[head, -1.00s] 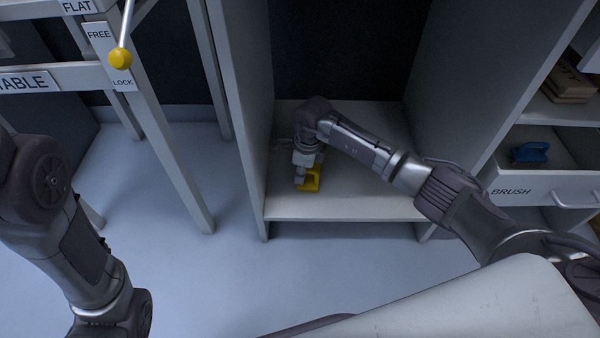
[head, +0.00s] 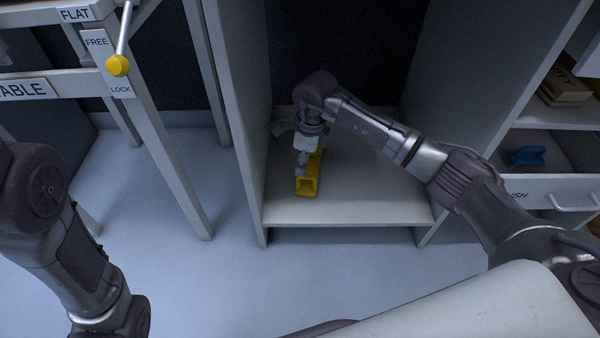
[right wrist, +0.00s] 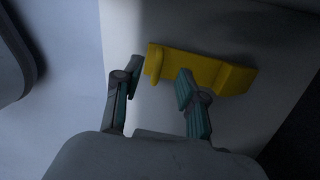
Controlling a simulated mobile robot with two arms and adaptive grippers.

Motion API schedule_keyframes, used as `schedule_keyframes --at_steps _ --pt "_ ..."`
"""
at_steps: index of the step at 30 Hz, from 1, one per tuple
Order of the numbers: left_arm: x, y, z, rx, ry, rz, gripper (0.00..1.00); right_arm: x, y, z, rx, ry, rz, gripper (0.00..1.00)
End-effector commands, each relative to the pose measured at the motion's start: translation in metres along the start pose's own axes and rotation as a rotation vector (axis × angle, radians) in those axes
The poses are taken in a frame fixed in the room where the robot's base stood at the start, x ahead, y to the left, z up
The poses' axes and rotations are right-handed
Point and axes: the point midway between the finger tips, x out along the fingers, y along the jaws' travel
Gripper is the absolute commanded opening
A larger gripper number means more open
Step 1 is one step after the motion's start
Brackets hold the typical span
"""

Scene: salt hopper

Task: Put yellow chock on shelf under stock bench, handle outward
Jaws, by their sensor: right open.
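The yellow chock (head: 308,180) rests on the white shelf (head: 370,205) under the bench, near the shelf's left side, with one end toward the front edge. My right gripper (head: 302,172) is over the chock and partly hides it in the head view. In the right wrist view the chock (right wrist: 205,68) lies just beyond the open fingers of my right gripper (right wrist: 155,88). Its raised piece shows at the left end there. I cannot tell whether the fingers touch it. Only my left arm's links show at the left; its gripper is out of view.
Upright panels (head: 240,120) bound the shelf at left and right. A frame with a yellow-knobbed lever (head: 117,66) stands at left. A drawer unit with a blue brush (head: 527,156) is at right. The shelf right of the chock is clear.

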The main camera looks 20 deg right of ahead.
Motion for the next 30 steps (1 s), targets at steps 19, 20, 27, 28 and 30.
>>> schedule_keyframes --at_steps 19,20,27,28,30 --pt "0.0 0.0 0.001 0.0 -0.001 0.001 0.4 -0.044 0.0 0.0 0.001 0.0 0.001 0.41" --pt "0.0 0.0 0.001 0.0 -0.001 0.001 0.4 -0.044 0.0 0.0 0.001 0.0 0.001 0.41" --pt "0.0 0.0 0.0 0.0 -0.001 0.001 0.4 -0.044 0.0 0.0 0.001 0.0 0.001 0.41" --pt "0.0 0.0 0.0 0.0 -0.001 0.001 0.4 -0.044 0.0 0.0 0.0 0.0 0.001 0.41" --pt "0.0 0.0 0.0 0.0 -0.001 0.001 0.4 -0.043 0.0 0.0 0.0 0.0 0.001 0.41"
